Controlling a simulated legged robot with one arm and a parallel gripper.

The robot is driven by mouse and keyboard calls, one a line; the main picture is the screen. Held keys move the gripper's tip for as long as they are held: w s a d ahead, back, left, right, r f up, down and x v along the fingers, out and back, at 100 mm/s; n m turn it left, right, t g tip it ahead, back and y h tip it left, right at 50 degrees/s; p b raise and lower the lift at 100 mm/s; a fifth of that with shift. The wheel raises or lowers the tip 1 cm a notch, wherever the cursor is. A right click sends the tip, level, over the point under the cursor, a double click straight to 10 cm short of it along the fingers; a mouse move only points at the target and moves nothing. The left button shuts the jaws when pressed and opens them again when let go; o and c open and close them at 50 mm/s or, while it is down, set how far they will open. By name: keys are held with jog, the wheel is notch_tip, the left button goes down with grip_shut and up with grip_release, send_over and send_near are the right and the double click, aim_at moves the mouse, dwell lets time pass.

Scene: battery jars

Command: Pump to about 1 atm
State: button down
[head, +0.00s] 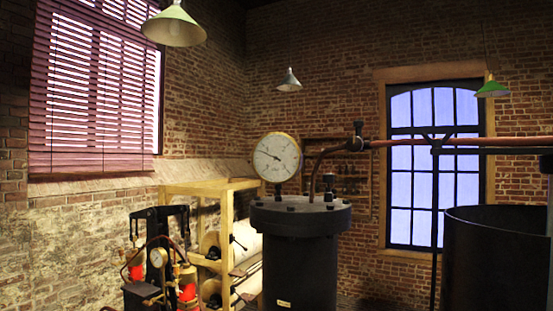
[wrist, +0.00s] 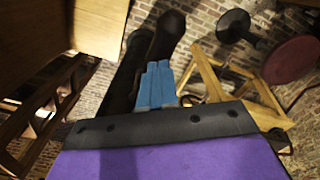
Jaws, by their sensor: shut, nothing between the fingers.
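A large white-faced pressure gauge (head: 277,157) stands on the lid of a dark cylindrical vessel (head: 300,255) in the head view. Its needle points left and slightly up; its numbers are too small to read. At lower left is an apparatus with a small round gauge (head: 158,257), red cylinders (head: 187,290) and a dark upright frame (head: 150,222); it may be the pump. My gripper (wrist: 155,68) shows as blue fingers in the wrist view, shut and empty. Two long dark bars (wrist: 158,38) lie just beyond the fingers; I cannot tell whether they touch.
A wooden rack (head: 212,188) with pale rolls stands behind the apparatus. A copper pipe (head: 440,142) runs right from the vessel, past a large dark tank (head: 495,255). The wrist view shows wooden frames, a dark disc (wrist: 233,25) and a dark red disc (wrist: 290,60).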

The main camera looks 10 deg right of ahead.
notch_tip(320, 180, down, 14)
jog(key=b, duration=0.3)
notch_tip(320, 180, up, 14)
jog(key=p, duration=0.3)
dwell(0.5)
jog(key=shift+r+p, duration=0.6)
jog(key=shift+r, duration=1.45)
jog(key=shift+f, duration=0.1)
